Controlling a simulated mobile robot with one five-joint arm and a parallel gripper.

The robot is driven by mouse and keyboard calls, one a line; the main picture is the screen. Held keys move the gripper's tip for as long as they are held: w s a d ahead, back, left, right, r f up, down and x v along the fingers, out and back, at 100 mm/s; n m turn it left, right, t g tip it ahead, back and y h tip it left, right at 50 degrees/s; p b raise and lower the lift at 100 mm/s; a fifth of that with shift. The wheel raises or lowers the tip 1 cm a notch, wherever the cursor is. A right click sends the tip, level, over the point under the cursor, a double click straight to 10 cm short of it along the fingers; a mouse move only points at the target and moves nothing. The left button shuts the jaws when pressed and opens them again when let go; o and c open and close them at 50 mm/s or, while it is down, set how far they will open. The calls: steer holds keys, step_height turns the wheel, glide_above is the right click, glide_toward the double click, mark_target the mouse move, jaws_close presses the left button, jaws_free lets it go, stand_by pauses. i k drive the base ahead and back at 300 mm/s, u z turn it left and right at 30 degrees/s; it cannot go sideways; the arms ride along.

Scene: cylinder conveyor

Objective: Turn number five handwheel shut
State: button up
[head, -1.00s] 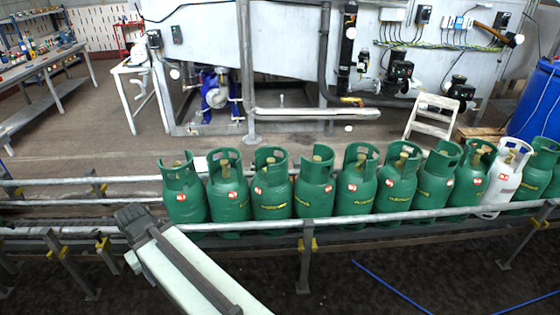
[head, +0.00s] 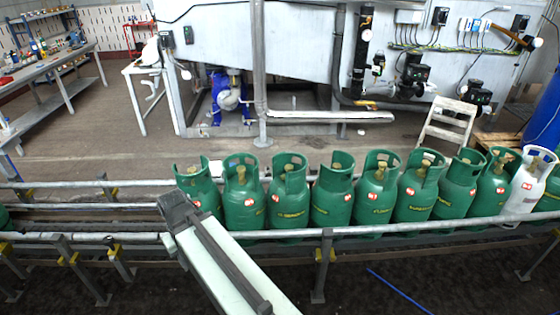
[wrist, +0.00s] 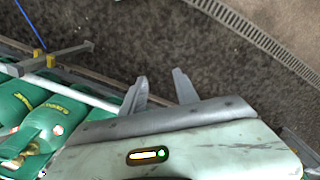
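A row of green gas cylinders, such as this one in the middle (head: 332,205), stands upright on the conveyor (head: 400,228) in the head view. Each has a collar and a red-and-white tag. Small brass-coloured valve tops (head: 338,170) show inside the collars. The tag numbers are too small to read, so I cannot tell which cylinder is number five. My gripper (wrist: 162,88) shows in the wrist view with its two fingers apart and nothing between them. It is over dark floor, with green cylinders (wrist: 45,122) to its left. In the head view my fingers cannot be made out.
A white cylinder (head: 527,190) stands among the green ones at the right. A metal rail (head: 430,227) runs along the conveyor's near side. A step stool (head: 448,125) and machinery stand behind. A blue strip (head: 398,290) lies on the floor.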

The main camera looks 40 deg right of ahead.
mark_target(289, 167)
steer(key=z, duration=0.05)
steer(key=i, duration=1.3)
